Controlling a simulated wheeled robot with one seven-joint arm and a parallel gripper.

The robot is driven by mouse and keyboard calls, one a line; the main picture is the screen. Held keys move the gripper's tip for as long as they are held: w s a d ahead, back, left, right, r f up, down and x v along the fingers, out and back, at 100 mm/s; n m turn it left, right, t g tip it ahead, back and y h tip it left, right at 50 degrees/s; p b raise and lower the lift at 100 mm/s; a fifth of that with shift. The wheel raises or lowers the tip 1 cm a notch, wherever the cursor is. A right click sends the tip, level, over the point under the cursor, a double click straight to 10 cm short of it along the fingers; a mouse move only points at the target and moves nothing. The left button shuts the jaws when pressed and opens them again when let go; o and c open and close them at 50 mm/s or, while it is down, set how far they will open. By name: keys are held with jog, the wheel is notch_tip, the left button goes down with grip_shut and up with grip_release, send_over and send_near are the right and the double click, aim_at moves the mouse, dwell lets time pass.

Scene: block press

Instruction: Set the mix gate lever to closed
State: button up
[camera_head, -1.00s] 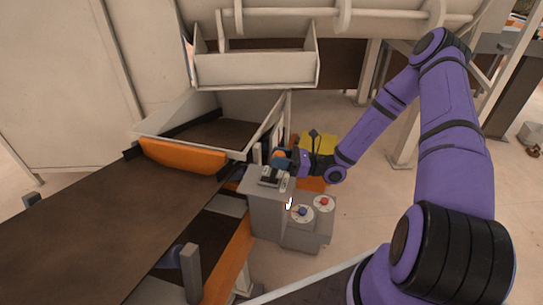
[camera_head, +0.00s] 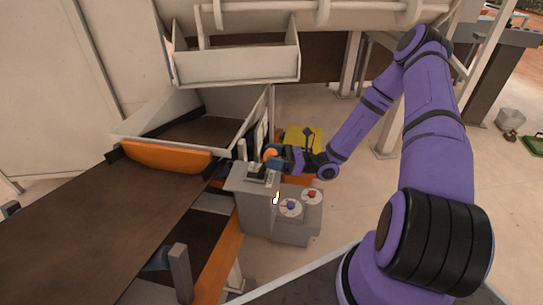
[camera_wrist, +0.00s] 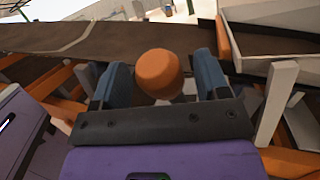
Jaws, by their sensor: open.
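The mix gate lever shows as an orange round knob (camera_wrist: 160,73) in the wrist view, between the two blue fingers of my gripper (camera_wrist: 164,80). The fingers are apart, with a gap on each side of the knob. In the head view the knob (camera_head: 270,154) is at the tip of my gripper (camera_head: 272,159), above the grey control box (camera_head: 257,205). The lever's shaft is mostly hidden by my gripper, so its exact position is hard to tell.
Beside the box are a blue button (camera_head: 291,205) and a red button (camera_head: 312,194). A dark conveyor belt (camera_head: 90,225) and a pale hopper (camera_head: 240,102) lie to the left. Open floor (camera_head: 350,205) lies to the right.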

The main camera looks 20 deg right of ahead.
jog(key=v, duration=1)
jog(key=shift+d, duration=0.15)
jog(key=s+a+r+n+g+h, duration=0.3)
jog(key=r+n+g+h, duration=0.25)
jog(key=r+n, duration=0.4)
jog(key=s+a+r+n+g+h, duration=0.4)
jog(key=r+n+g, duration=0.3)
jog(key=r, duration=0.6)
jog(key=s+r+n+t+h, duration=0.8)
jog(key=s+r, duration=0.6)
jog(key=r, duration=0.3)
jog(key=shift+s+r+t+h, duration=0.35)
jog(key=shift+t+h, duration=0.2)
jog(key=shift+h, duration=0.2)
jog(key=shift+a, duration=0.1)
